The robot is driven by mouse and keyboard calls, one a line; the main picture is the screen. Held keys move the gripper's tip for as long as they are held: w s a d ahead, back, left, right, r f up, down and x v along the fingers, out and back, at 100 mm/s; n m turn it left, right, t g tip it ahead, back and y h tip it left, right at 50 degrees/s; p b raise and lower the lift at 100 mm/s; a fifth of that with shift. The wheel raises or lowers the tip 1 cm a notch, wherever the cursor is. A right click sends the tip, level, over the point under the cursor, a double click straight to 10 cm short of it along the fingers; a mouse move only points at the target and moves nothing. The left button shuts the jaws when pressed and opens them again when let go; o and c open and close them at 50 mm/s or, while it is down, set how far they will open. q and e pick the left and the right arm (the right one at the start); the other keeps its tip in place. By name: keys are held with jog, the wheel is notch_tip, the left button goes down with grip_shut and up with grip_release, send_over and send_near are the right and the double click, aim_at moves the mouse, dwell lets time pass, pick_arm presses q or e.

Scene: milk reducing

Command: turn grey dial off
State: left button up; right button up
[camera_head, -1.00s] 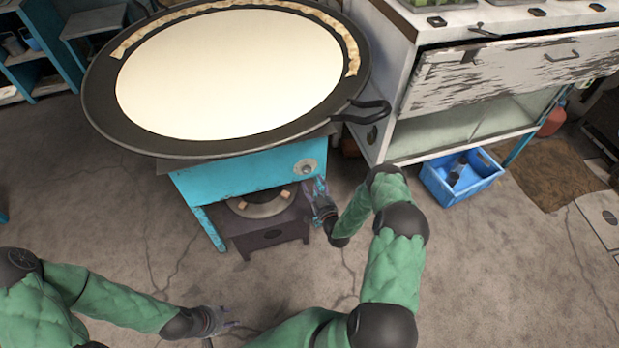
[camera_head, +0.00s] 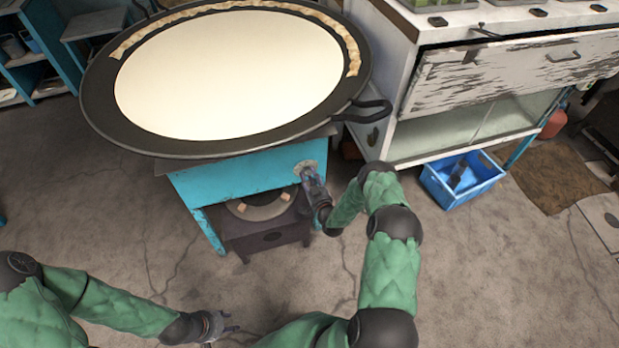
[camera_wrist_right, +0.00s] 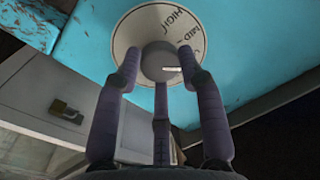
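The grey dial (camera_wrist_right: 160,60) sits on a round white plate (camera_wrist_right: 127,38) with "HIGH" and "MID" lettering, on a turquoise panel. Its short white mark lies to the right of its middle, pointing roughly toward the right side of the plate. My right gripper (camera_wrist_right: 160,68) has its fingertips on both sides of the dial, close against it, with a third finger below. In the head view my right gripper (camera_head: 308,174) covers the dial. My left gripper (camera_head: 232,325) is low over the floor, empty, with its fingers spread.
A wide black pan (camera_head: 100,110) of white liquid sits on the turquoise stove (camera_head: 235,175), its handle (camera_head: 365,108) jutting out above my right arm. A dark burner box (camera_head: 270,238) is underneath. A white cabinet (camera_head: 400,60) and blue crate (camera_head: 445,192) stand to the right.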

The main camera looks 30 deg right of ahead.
jog(key=shift+f, duration=0.15)
jog(key=m+b, duration=0.2)
jog(key=m, duration=0.1)
jog(key=shift+a+f+m, duration=0.1)
jog(key=shift+m, duration=0.2)
jog(key=shift+a+m+b, duration=0.1)
jog(key=shift+m+b, duration=0.9)
jog(key=shift+m, duration=1.2)
jog(key=o, duration=1.1)
jog(key=shift+o, duration=0.2)
jog(key=shift+t, duration=0.3)
